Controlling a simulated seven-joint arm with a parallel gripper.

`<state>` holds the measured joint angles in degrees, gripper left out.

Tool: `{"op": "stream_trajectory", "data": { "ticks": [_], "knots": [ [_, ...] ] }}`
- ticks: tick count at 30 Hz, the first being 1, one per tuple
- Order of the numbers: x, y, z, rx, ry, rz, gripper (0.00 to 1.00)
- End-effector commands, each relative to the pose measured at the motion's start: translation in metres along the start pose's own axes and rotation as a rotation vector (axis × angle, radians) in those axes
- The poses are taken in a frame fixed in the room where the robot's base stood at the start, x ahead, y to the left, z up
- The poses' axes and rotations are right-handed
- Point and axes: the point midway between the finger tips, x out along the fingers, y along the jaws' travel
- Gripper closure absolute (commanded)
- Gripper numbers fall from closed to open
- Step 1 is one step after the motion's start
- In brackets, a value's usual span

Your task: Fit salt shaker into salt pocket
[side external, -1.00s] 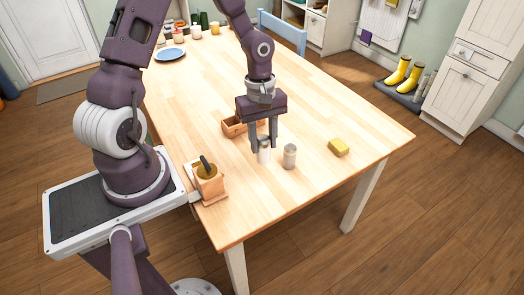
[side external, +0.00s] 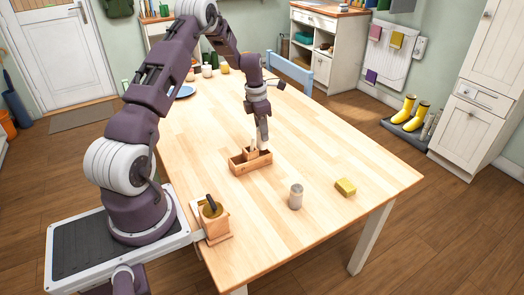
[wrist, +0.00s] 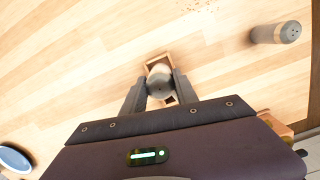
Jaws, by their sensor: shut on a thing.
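My gripper (side external: 262,142) is shut on a pale shaker with a metal cap, which I take to be the salt shaker (wrist: 159,80). In the wrist view it sits between the two fingers. In the side view the fingers mostly hide it. The wooden caddy (side external: 238,167) with its pockets stands on the table directly under my gripper; its rim also shows in the wrist view (wrist: 154,62). I cannot tell whether the shaker's base is inside a pocket or just above it. A second, greyer shaker (side external: 296,197) stands upright on the table, apart from the caddy.
A yellow sponge (side external: 345,187) lies near the right table edge. A wooden holder with a dark-handled tool (side external: 213,212) is at the near left edge. A blue plate (side external: 184,91) and several jars are at the far end.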

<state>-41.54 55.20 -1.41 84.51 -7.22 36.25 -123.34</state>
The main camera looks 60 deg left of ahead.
Motion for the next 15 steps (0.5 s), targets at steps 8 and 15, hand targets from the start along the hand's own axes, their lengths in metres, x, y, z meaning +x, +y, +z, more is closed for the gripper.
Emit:
{"op": "stream_trajectory", "data": {
  "ticks": [8,15],
  "knots": [
    [0.043,0.0,-0.005,0.003,0.0,-0.001,1.0],
    [0.055,0.0,-0.006,0.005,-0.002,0.002,1.0]
  ]
}}
